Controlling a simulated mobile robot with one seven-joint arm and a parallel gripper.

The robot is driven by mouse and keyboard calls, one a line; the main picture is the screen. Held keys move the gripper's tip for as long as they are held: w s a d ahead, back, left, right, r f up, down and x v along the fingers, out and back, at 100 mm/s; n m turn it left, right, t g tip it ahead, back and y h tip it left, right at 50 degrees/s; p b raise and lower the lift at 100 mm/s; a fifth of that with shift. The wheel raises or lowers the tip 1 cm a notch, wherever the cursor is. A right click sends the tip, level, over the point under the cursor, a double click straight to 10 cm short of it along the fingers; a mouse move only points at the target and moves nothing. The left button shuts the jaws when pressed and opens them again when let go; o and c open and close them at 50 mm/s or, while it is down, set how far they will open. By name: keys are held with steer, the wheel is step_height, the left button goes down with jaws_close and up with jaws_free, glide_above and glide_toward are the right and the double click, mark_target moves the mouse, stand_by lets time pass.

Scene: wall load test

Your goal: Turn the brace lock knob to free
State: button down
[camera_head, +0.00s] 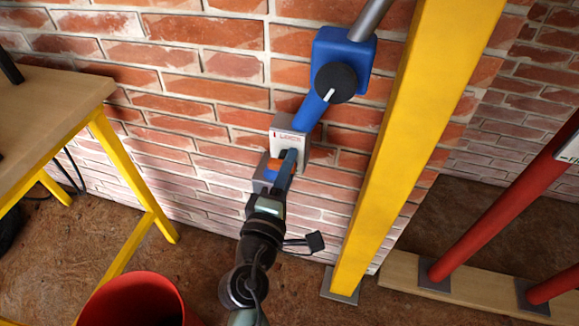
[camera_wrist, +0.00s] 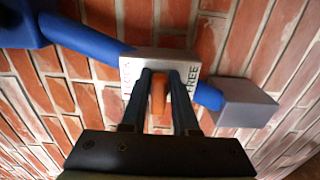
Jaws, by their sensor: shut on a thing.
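The orange brace lock knob (camera_wrist: 158,98) sits between my gripper's two fingers in the wrist view. A bit of its orange also shows beside the fingers in the head view (camera_head: 272,166). It is mounted on a pale plate (camera_head: 288,138) on a blue brace, with a red LOCK label. In the wrist view the plate (camera_wrist: 152,56) has LOCK at the left and green FREE at the right. My gripper (camera_wrist: 158,82) is shut on the knob. The fingers hide part of the plate, and I cannot tell which label the knob points to.
The blue brace (camera_head: 311,110) runs up to a blue block with a black dial (camera_head: 336,82). A yellow post (camera_head: 405,150) stands close at the right. A wooden table (camera_head: 50,100) is at the left, and a red bucket (camera_head: 135,300) stands at the lower left.

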steer(key=shift+a, duration=0.3)
steer(key=c, duration=0.8)
jaws_free()
steer(key=shift+c, duration=0.2)
steer(key=shift+o, duration=0.4)
steer(key=shift+d, duration=0.1)
steer(key=v, duration=1.3)
steer(key=shift+p, duration=0.3)
steer(key=shift+r, duration=0.1)
